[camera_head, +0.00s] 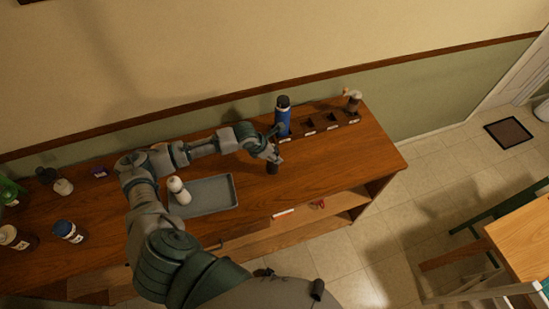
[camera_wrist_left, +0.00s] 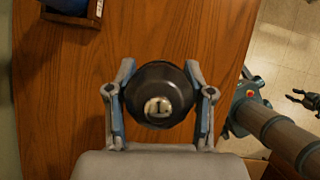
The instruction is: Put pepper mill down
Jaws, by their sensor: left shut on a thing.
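The pepper mill (camera_wrist_left: 158,95) is dark with a round metal knob on its top. In the wrist view it is seen from above, between the two fingers of my left gripper (camera_wrist_left: 160,108). In the head view the mill (camera_head: 272,168) is a small dark shape below my left gripper (camera_head: 273,156), over the wooden counter (camera_head: 330,165). I cannot tell whether its base touches the wood. Part of my right arm shows at the right of the wrist view, with a small dark claw-like gripper (camera_wrist_left: 303,98) at the edge, away from the mill.
A blue bottle (camera_head: 283,120) stands behind, beside a dark compartment box (camera_head: 318,128). A brown container (camera_head: 353,103) stands at its right end. A grey tray (camera_head: 222,200) bears a white bottle (camera_head: 181,192). Several jars crowd the left. Bare wood lies right of the mill.

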